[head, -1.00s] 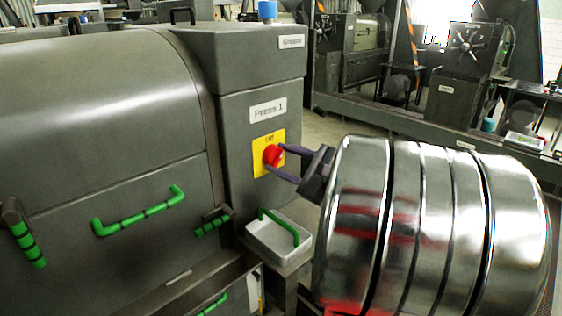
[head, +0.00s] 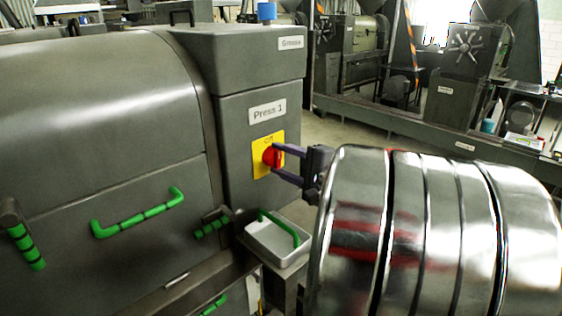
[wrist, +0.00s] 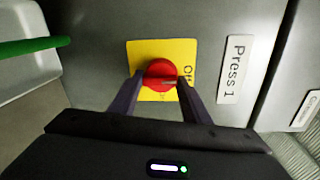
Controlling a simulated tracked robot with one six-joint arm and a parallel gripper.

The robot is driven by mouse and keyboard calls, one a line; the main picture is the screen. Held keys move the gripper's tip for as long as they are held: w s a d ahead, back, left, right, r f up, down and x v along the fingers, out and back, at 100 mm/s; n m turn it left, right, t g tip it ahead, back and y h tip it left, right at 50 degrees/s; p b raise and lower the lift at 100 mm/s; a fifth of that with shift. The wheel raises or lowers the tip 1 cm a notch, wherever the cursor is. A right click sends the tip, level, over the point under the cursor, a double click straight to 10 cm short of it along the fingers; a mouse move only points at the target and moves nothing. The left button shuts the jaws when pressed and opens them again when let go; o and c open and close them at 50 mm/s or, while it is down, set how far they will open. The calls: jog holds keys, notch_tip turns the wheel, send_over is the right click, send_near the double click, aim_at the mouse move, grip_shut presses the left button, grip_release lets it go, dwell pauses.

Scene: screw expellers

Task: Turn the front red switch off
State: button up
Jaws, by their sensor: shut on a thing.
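The red switch (head: 269,157) is a round knob on a yellow plate (head: 262,168) on the grey front of the cabinet marked "Press 1". In the wrist view the red switch (wrist: 161,74) sits between my two dark fingers, with the yellow plate (wrist: 148,50) behind it. A small mark on the knob points to the right in that view, near partly hidden lettering. My gripper (head: 277,163) reaches the switch from the right in the head view, and its fingers are shut on the knob. The fingers also show in the wrist view (wrist: 160,84).
A white tray (head: 265,247) with a green handle (head: 281,228) sits below the switch. A green-handled cover (head: 138,212) is at left. Another press (head: 462,85) stands behind a low rail at back right. The floor behind the cabinet is partly open.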

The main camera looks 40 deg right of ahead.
jog(key=shift+r, duration=0.15)
jog(key=o, duration=1)
jog(key=shift+s+d+r, duration=0.1)
jog(key=shift+s+r, duration=0.1)
jog(key=shift+s, duration=3.25)
jog(key=shift+s+r, duration=0.2)
jog(key=shift+s, duration=3.25)
